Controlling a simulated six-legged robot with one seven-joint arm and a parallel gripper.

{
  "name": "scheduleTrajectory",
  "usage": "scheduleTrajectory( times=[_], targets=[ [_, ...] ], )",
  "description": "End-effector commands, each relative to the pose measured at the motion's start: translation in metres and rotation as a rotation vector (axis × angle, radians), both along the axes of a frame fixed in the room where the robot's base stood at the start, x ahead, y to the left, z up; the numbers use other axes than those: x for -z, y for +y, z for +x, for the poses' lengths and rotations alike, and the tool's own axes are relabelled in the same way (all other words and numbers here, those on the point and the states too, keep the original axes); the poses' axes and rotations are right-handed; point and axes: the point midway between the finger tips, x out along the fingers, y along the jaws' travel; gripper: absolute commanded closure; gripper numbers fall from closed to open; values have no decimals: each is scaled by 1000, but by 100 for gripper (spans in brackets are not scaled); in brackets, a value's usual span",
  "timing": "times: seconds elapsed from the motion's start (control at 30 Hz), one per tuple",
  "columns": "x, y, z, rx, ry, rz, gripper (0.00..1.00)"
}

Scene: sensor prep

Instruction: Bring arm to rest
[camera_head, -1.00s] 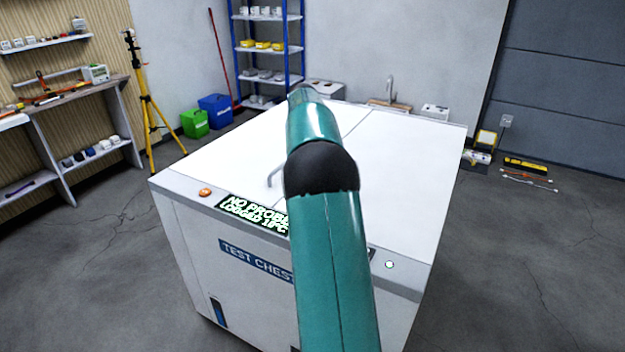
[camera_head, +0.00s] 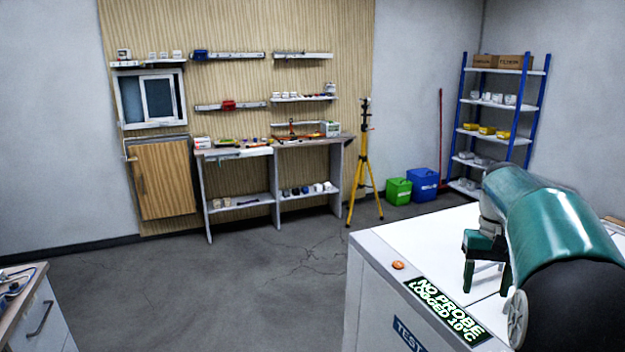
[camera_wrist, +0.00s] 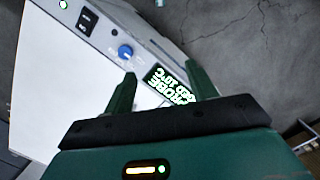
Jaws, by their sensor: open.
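My gripper (camera_head: 486,274) is in front of the white test chest (camera_head: 377,262) in the head view, over its top near the display edge. The two dark green fingers point down, stand apart and hold nothing. In the wrist view my gripper (camera_wrist: 160,88) shows the same two spread fingers with the chest's display (camera_wrist: 172,86) between them. The display (camera_head: 447,310) reads "NO PROBE LOGGED 10°C" in the head view. My teal arm hides the right part of the chest. The wrist view also shows a blue knob (camera_wrist: 125,52) on the chest's panel.
An orange button (camera_head: 398,265) sits on the chest's edge. A workbench (camera_head: 240,152), a yellow tripod (camera_head: 362,165), green bin (camera_head: 398,191), blue bin (camera_head: 423,184) and blue shelf rack (camera_head: 500,128) stand behind. A drawer cabinet (camera_head: 40,325) is at lower left. The floor between is clear.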

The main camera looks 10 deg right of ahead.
Motion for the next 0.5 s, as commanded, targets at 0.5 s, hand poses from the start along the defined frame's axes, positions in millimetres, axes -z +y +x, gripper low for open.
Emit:
scheduleTrajectory(
  times=[0.5],
  targets=[
    [-24,172,-87,-206,-348,-92,43]
  ],
)
